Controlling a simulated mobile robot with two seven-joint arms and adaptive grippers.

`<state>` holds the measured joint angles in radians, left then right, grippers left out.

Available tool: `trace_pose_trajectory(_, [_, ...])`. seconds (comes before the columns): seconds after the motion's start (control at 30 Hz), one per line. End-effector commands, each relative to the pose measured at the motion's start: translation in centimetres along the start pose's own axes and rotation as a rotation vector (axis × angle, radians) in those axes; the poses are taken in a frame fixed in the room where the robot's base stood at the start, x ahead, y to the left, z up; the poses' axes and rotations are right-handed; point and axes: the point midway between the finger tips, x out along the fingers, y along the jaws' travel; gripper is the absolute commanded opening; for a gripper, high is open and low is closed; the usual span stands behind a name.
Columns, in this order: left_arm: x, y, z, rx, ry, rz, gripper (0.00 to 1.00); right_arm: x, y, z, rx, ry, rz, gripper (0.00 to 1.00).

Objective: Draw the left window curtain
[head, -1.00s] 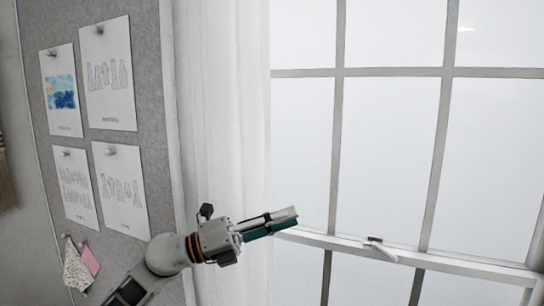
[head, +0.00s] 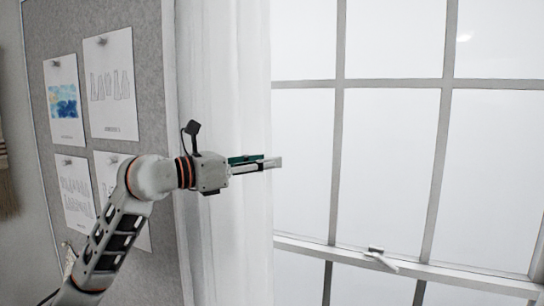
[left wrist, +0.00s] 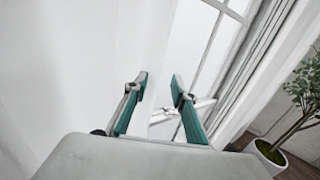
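The left window curtain (head: 222,80) is white and sheer. It hangs along the left side of the window, and its straight right edge shows against the panes. My left gripper (head: 268,163) is in front of the curtain, its fingertips at about that edge and pointing right. In the left wrist view the two green-padded fingers (left wrist: 159,80) are apart, with a gap between them. The curtain (left wrist: 85,50) fills the left of that view, and its edge appears between the fingers. I cannot tell whether they touch the cloth. My right gripper is not in view.
The window (head: 390,130) has grey bars and a handle (head: 380,258) on its lower rail. A grey pinboard (head: 150,60) with several papers stands left of the curtain.

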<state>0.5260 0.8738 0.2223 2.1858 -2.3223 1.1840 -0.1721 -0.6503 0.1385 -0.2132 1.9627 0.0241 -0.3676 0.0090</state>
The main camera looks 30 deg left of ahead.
Motion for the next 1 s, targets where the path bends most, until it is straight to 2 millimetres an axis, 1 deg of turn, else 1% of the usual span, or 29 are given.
trace_pose_trajectory(0.03, [0.6, 0.0, 0.2, -0.004, -0.002, -0.001, 0.26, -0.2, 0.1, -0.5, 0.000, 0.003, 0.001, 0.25])
trace_pose_trajectory(0.2, [1.9, 0.0, 0.0, -0.003, 0.000, -0.001, 0.26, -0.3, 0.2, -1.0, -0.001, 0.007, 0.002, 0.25])
trace_pose_trajectory(0.5, [2.2, 0.0, -0.1, -0.001, 0.000, -0.001, 0.26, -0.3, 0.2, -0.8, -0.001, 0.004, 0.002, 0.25])
trace_pose_trajectory(0.53, [2.2, 0.0, -0.1, -0.001, 0.000, -0.001, 0.21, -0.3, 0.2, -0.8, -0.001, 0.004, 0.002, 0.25])
trace_pose_trajectory(0.57, [2.2, 0.0, -0.1, -0.001, 0.000, -0.001, 0.13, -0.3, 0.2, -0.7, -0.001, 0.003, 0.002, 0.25])
trace_pose_trajectory(0.6, [2.1, 0.0, -0.1, -0.001, 0.000, -0.001, 0.02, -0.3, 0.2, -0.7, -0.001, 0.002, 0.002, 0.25])
trace_pose_trajectory(0.63, [2.1, 0.0, -0.1, -0.001, 0.000, -0.001, 0.00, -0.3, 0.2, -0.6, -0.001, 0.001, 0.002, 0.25])
trace_pose_trajectory(1.0, [2.3, 0.1, -0.1, -0.001, 0.000, -0.001, 0.00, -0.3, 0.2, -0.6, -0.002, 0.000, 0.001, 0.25])
